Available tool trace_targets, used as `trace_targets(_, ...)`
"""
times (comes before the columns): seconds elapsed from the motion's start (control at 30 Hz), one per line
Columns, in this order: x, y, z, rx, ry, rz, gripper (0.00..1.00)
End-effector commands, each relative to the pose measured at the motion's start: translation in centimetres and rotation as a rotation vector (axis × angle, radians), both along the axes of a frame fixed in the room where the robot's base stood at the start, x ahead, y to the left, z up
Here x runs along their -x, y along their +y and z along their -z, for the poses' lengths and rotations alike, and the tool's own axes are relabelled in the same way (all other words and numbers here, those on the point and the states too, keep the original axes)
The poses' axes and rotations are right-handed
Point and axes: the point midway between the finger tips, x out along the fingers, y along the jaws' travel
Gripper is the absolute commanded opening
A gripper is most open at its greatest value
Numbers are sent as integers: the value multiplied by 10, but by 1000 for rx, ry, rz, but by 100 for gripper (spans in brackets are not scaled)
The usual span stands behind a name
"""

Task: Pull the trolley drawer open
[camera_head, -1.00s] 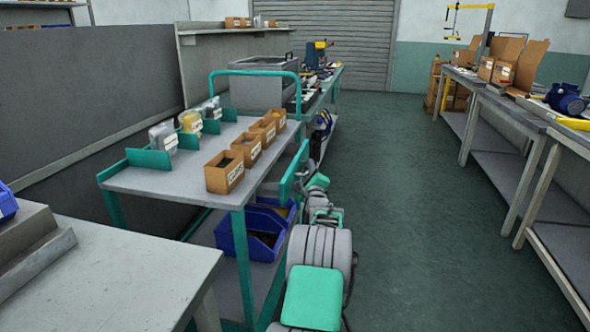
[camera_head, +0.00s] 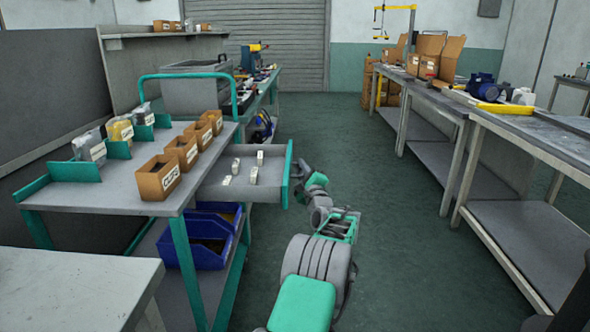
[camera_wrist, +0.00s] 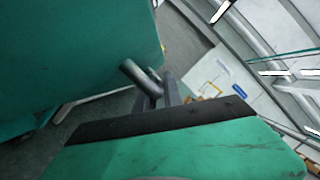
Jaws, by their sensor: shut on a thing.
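The trolley (camera_head: 95,193) stands on the left, with a grey top and green frame. Its drawer (camera_head: 217,192) sticks out to the right from under the top, clearly open, with several small pale items on its grey floor. My gripper (camera_head: 298,175) is at the outer side of the drawer's green front (camera_head: 288,172). In the wrist view the green drawer front (camera_wrist: 75,50) fills the upper left, with a grey handle post (camera_wrist: 138,74) standing off it. My gripper (camera_wrist: 157,92) is shut on the handle there; its fingertips are mostly hidden by the dark-edged green housing.
Open-topped cardboard boxes (camera_head: 158,178) stand on the trolley top, and blue bins (camera_head: 207,245) on its lower shelf. A pale table (camera_head: 70,285) is at front left. Workbenches (camera_head: 490,120) line the right. The green floor (camera_head: 400,240) between is clear.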

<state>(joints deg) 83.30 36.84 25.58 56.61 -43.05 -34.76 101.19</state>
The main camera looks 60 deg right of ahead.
Motion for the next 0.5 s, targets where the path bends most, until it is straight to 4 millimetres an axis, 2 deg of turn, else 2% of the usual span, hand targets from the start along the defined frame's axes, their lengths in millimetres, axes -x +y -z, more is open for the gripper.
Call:
trace_targets(0.3, 0, -1, -5, 8, -1, 2, 0)
trace_targets(0.33, 0, -1, -5, 8, -1, 2, 14)
trace_targets(0.4, 0, -1, -4, 8, -2, 1, 20)
trace_targets(0.5, 0, 0, -3, 5, -1, 1, 20)
